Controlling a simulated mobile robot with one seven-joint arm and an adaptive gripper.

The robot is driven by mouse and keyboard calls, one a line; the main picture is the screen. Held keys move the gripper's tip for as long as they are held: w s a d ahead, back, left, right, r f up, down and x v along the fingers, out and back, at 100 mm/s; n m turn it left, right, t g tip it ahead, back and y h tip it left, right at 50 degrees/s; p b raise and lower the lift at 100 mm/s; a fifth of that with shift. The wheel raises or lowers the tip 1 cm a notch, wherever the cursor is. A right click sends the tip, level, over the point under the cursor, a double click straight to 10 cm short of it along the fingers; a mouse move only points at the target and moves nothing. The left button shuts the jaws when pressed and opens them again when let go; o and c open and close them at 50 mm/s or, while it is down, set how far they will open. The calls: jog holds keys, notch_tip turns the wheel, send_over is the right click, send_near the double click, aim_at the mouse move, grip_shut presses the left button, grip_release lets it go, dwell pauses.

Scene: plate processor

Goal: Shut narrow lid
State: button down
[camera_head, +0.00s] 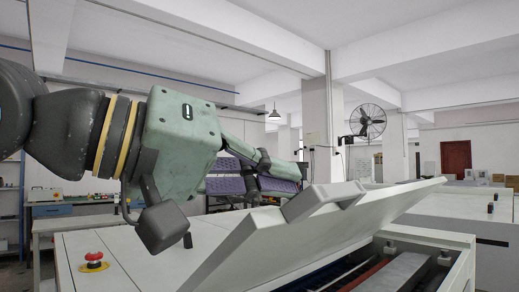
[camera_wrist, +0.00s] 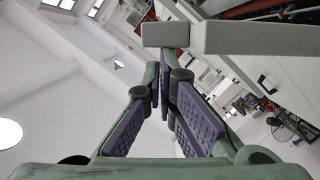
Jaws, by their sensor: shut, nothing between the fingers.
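The narrow lid (camera_head: 330,232) is a pale grey panel on the machine. In the head view it stands raised and tilted, its right end higher, over an open bay. A raised block or handle (camera_head: 324,201) is on its upper face. My gripper (camera_head: 292,175) comes in from the left, above and behind the lid. In the wrist view its purple-padded fingers (camera_wrist: 162,82) converge and are shut, with nothing between them. A pale bar-like edge, probably the lid (camera_wrist: 255,38), crosses just beyond the fingertips. I cannot tell whether they touch.
The open bay (camera_head: 400,272) shows rails and a red bar inside. A red emergency button (camera_head: 93,258) on a yellow base sits on the machine top (camera_head: 150,250) at the left. More pale machine housings (camera_head: 465,205) stand to the right. A fan (camera_head: 367,122) is in the background.

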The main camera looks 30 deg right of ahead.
jog(key=s+f+m+t+b, duration=0.1)
jog(key=s+f+b, duration=0.4)
jog(key=f, duration=0.6)
jog(key=s+d+f+m+t+b, duration=0.1)
jog(key=s+f+m+b, duration=0.3)
jog(key=f, duration=0.8)
jog(key=shift+s+y+b, duration=0.4)
jog(key=shift+b, duration=0.75)
